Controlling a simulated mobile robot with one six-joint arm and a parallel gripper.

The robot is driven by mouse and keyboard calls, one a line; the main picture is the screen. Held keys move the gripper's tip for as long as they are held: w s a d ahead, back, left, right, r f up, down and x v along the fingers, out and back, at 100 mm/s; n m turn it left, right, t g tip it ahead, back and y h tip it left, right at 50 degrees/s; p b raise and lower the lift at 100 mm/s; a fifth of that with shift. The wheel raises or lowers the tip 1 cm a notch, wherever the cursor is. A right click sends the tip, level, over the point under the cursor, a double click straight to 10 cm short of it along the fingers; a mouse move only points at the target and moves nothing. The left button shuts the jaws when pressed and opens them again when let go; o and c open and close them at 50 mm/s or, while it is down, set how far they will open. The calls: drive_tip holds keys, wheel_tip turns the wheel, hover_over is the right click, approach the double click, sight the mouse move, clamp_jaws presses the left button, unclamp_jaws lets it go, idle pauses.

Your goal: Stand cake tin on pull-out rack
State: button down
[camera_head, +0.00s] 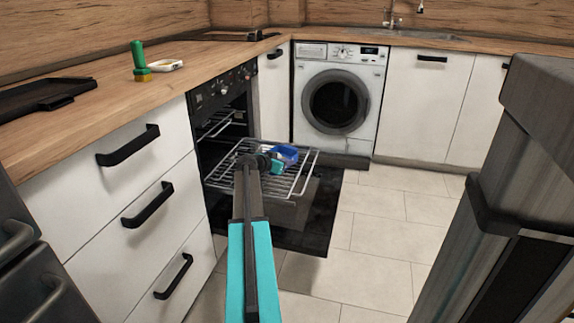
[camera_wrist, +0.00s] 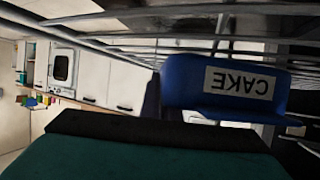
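The cake tin (camera_head: 287,152) is blue and small in the head view, over the right part of the pull-out rack (camera_head: 312,158). In the wrist view the tin (camera_wrist: 182,85) shows a CAKE label upside down, so that picture is inverted. The tin looks upright, its base at or very close to the rack wires (camera_wrist: 130,38); contact is unclear. My gripper (camera_head: 276,163) is right beside the tin, with a teal part close to it. A dark green and black part of it fills the bottom of the wrist view. Its fingertips and any grip on the tin are hidden.
The rack extends from the open oven (camera_head: 222,115), above its lowered dark door (camera_head: 312,215). White drawers (camera_head: 145,215) stand at the left and a washing machine (camera_head: 338,100) behind. A green bottle (camera_head: 138,58) stands on the worktop.

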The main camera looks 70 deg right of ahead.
drive_tip(key=shift+f, duration=0.1)
drive_tip(key=c, duration=2)
unclamp_jaws()
drive_tip(key=shift+a+r, duration=0.2)
drive_tip(key=shift+r, duration=0.05)
drive_tip(key=p+v, duration=0.3)
drive_tip(key=v, duration=0.8)
drive_tip(key=shift+w+a, duration=0.2)
drive_tip(key=shift+a, duration=0.1)
drive_tip(key=shift+s, duration=0.15)
